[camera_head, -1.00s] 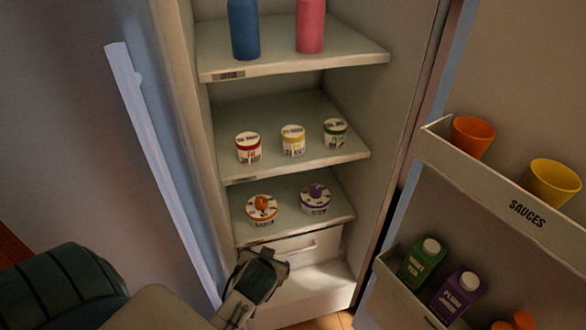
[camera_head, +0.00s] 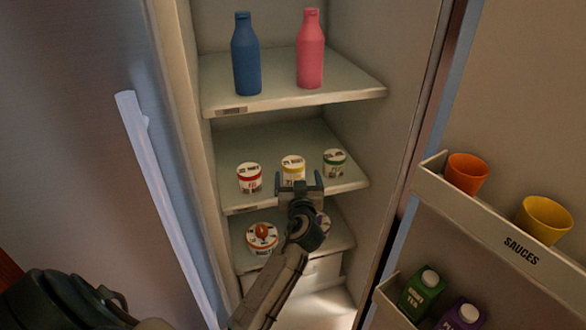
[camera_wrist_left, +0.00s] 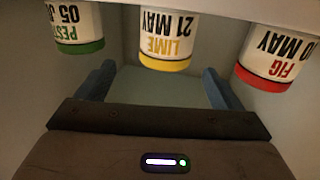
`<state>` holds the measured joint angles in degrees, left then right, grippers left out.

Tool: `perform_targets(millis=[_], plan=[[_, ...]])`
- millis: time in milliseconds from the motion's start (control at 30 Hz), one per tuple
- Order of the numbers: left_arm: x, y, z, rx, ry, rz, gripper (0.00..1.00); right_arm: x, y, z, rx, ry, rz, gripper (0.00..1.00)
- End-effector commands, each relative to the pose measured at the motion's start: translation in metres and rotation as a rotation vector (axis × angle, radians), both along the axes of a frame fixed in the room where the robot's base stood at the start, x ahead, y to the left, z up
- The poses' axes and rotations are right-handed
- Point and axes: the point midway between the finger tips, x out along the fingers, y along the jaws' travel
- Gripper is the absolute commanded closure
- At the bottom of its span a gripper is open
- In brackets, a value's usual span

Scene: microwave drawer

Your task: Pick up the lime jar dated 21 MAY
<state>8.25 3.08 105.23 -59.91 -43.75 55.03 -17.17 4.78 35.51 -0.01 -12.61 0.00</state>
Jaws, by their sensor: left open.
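The lime jar (camera_head: 293,165), white with a yellow band, stands on the middle fridge shelf between two other jars. In the left wrist view the lime jar (camera_wrist_left: 168,38) appears upside down, and its label reads LIME 21 MAY. My left gripper (camera_head: 300,181) is open and empty at the shelf's front, just in front of the lime jar, and hides its lower part. In the left wrist view its blue fingers (camera_wrist_left: 158,85) show spread, with the jar lined up between them across the picture but nearer the top edge. My right gripper is not in view.
The red-banded fig jar (camera_head: 249,178) and green-banded pesto jar (camera_head: 334,163) flank the lime jar. An orange-topped jar (camera_head: 262,237) and a partly hidden purple one (camera_head: 323,222) stand below. Blue (camera_head: 245,55) and pink (camera_head: 310,50) bottles stand above. The door rack (camera_head: 480,225) is at right.

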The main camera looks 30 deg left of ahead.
Motion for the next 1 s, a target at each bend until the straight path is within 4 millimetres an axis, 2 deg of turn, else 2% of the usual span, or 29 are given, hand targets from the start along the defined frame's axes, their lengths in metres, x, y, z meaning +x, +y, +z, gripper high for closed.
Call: perform_targets(millis=[167,333,500,767,867,1000], plan=[[0.008,0.010,0.002,0.002,0.004,0.001,0.12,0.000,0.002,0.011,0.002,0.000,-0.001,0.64],[0.023,0.029,0.002,0.003,0.005,0.001,0.12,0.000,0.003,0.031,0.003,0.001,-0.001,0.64],[0.037,0.038,-0.002,0.001,0.002,0.000,0.12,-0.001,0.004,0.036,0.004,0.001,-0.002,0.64],[0.039,0.040,-0.004,0.000,0.002,0.000,0.12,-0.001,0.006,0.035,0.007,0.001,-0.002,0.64],[0.039,0.040,-0.004,0.000,0.002,0.000,0.28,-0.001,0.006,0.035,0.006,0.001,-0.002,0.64],[0.039,0.040,-0.004,0.000,0.002,0.000,0.55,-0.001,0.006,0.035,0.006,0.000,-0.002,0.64]])
